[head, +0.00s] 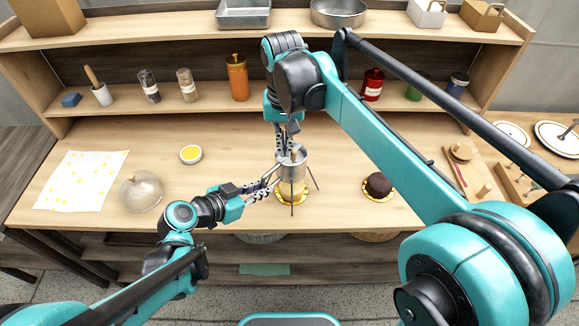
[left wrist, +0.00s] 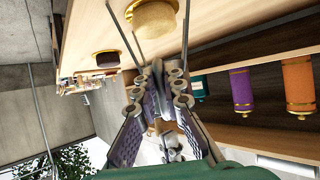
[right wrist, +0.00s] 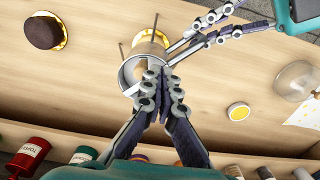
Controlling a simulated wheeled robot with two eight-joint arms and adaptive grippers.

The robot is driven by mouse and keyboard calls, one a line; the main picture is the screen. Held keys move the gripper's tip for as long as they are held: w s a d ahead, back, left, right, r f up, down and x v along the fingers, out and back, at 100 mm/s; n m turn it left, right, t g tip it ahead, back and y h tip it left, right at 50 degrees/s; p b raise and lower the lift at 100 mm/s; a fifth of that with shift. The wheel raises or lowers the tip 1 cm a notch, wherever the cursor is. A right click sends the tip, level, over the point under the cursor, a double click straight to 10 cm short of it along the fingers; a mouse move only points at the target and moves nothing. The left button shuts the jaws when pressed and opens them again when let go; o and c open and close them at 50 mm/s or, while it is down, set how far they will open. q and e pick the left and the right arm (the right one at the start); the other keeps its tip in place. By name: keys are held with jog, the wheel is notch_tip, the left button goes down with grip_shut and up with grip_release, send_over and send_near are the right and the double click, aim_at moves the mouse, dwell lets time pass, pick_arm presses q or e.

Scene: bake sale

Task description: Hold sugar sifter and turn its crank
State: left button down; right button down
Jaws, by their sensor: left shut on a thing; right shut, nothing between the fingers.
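The metal sugar sifter (head: 293,164) stands in a thin-legged tripod over a pale cake (head: 292,190) on a gold plate. Its round rim shows in the right wrist view (right wrist: 127,75), with a wooden knob (right wrist: 140,73) at its opening. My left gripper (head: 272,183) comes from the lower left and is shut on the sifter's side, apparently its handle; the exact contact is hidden. The pale cake also shows in the left wrist view (left wrist: 154,19). My right gripper (head: 290,148) points down at the sifter's top, shut and empty, its tips (right wrist: 153,82) close beside the knob.
A dark cake (head: 378,186) on a gold plate stands right of the tripod. A glass dome (head: 141,191), a yellow-filled bowl (head: 191,154) and a spotted sheet (head: 80,180) lie left. Jars, including an orange one (head: 237,78), line the back shelf. My right arm crosses above the table's right side.

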jog(key=shift+d, duration=0.1)
jog(key=shift+s+d, duration=0.1)
jog(key=shift+d, duration=0.5)
jog(key=shift+w+d, duration=0.25)
jog(key=shift+d, duration=0.4)
jog(key=shift+w+d, duration=0.45)
jog(key=shift+d, duration=0.2)
jog(key=shift+s, duration=0.1)
